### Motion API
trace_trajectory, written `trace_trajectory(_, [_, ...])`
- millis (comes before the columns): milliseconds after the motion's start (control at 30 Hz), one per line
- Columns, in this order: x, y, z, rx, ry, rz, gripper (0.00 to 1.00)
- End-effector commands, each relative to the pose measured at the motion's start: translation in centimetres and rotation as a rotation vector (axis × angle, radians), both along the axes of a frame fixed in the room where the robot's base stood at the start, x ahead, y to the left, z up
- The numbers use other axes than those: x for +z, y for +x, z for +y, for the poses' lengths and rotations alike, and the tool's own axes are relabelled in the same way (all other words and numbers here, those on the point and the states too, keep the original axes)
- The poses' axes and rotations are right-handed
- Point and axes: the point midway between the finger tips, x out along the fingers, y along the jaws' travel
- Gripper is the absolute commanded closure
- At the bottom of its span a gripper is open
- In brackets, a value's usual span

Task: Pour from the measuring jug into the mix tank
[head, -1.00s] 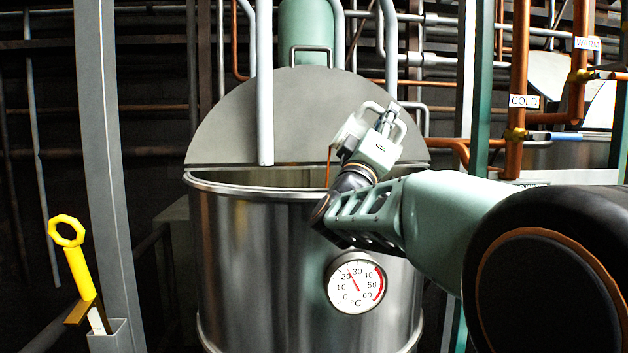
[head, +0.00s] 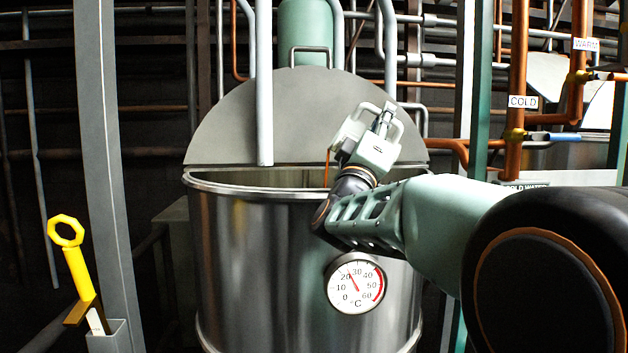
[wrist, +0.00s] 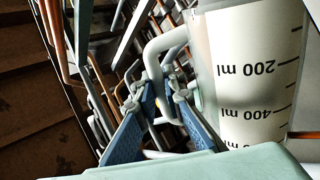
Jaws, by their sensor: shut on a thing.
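My gripper (head: 384,120) is above the tank's right side. It is shut on the handle (wrist: 160,45) of the measuring jug, between blue finger pads in the wrist view (wrist: 160,115). The whitish jug (head: 348,134) is tilted over the opening, and a thin orange-brown stream (head: 327,168) falls from it inside the rim. The wrist view shows its ml scale (wrist: 255,85) upside down. The liquid level inside the tank is hidden.
A dial thermometer (head: 355,283) is on the tank's front, its needle between 20 and 30. A vertical pipe (head: 264,90) stands before the lid. A yellow ring-ended tool (head: 75,260) is at left. Copper pipes labelled COLD (head: 523,102) and WARM (head: 586,44) are at right.

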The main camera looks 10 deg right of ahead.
Motion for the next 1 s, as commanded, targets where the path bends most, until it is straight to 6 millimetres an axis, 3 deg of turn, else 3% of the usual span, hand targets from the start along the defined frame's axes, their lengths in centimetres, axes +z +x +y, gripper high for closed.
trace_trajectory(1000, [0.23, -0.04, 0.39, -0.007, -0.057, -0.004, 1.00])
